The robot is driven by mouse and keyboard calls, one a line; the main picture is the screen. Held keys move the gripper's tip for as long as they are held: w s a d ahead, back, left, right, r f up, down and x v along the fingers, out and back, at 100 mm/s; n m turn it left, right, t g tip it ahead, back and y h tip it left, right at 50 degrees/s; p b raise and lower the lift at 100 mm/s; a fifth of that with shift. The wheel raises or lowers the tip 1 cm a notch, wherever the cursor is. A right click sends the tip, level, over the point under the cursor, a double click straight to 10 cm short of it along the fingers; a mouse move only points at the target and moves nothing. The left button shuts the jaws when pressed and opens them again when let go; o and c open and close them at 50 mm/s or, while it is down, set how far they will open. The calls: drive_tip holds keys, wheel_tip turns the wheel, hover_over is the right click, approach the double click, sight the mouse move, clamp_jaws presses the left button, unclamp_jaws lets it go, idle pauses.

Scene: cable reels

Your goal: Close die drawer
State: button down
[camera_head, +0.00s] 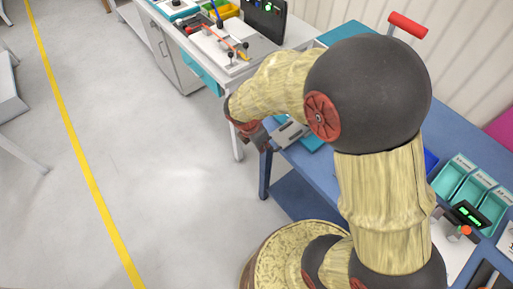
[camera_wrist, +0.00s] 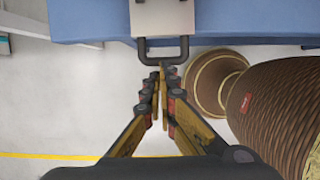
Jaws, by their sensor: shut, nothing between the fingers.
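The die drawer (camera_wrist: 162,18) shows in the wrist view as a light grey block at the edge of the blue bench, with a black U-shaped handle (camera_wrist: 185,50) on its near side. A grey piece that looks like the same drawer shows at the bench's left edge in the head view (camera_head: 291,133). How far it stands out is unclear. My gripper (camera_wrist: 161,76) is shut and empty, its fingertips close together just below the handle in the wrist view. I cannot tell whether they touch it. In the head view my gripper (camera_head: 254,137) is beside the bench edge, partly hidden by my wrist.
The blue bench (camera_head: 448,137) carries teal bins (camera_head: 455,178) at the right. A white workbench (camera_head: 215,72) with tools and a dark screen stands at the back. Open grey floor (camera_head: 165,170) with a yellow line lies left of the blue bench.

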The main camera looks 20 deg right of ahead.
sight(284, 133)
drive_tip(key=w+d+p, duration=0.1)
drive_tip(key=d, duration=0.2)
drive_tip(key=w+d+p, duration=0.1)
drive_tip(key=d, duration=0.2)
drive_tip(key=w+d+p, duration=0.1)
drive_tip(key=d+p, duration=0.1)
drive_tip(key=d, duration=0.2)
drive_tip(key=shift+w, duration=0.1)
drive_tip(key=shift+a, duration=0.3)
drive_tip(key=a+r, duration=0.1)
drive_tip(key=a, duration=0.1)
drive_tip(key=s+a+r+p, duration=0.1)
drive_tip(key=shift+s+a+r+p, duration=0.15)
drive_tip(key=shift+a+r+p, duration=0.05)
drive_tip(key=shift+a+p, duration=0.15)
drive_tip(key=p+v, duration=0.1)
drive_tip(key=v, duration=0.7)
drive_tip(key=shift+r, duration=0.1)
